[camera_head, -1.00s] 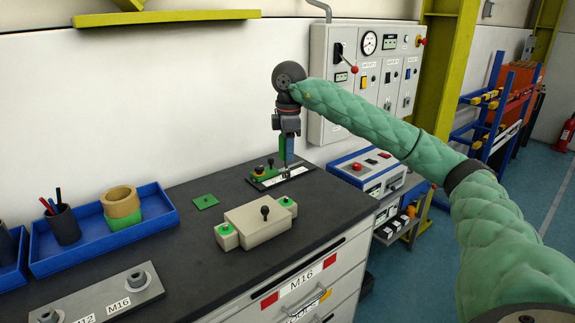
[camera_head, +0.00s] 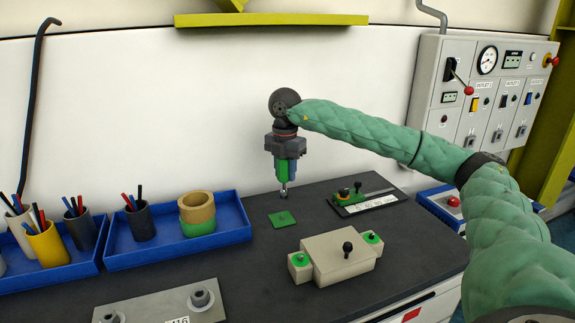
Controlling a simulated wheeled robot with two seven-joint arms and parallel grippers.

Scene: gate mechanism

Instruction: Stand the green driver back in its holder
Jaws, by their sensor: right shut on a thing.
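My right gripper (camera_head: 285,157) is shut on the green driver (camera_head: 283,170) and holds it upright, shank down. The driver's grey tip hangs over the back of the bench, above and behind the small flat green square (camera_head: 283,219), apart from it. The jaws hide part of the driver. A tan ring with a green lower part (camera_head: 197,210) stands in the blue tray at left; I cannot tell whether it is the driver's holder. My left gripper is not in view.
A blue tray (camera_head: 179,250) also holds a dark cup of pens (camera_head: 141,222). A beige block with a black knob (camera_head: 339,257) sits in front. A green fixture on a dark plate (camera_head: 367,200) is at right. The bench (camera_head: 240,272) between them is clear.

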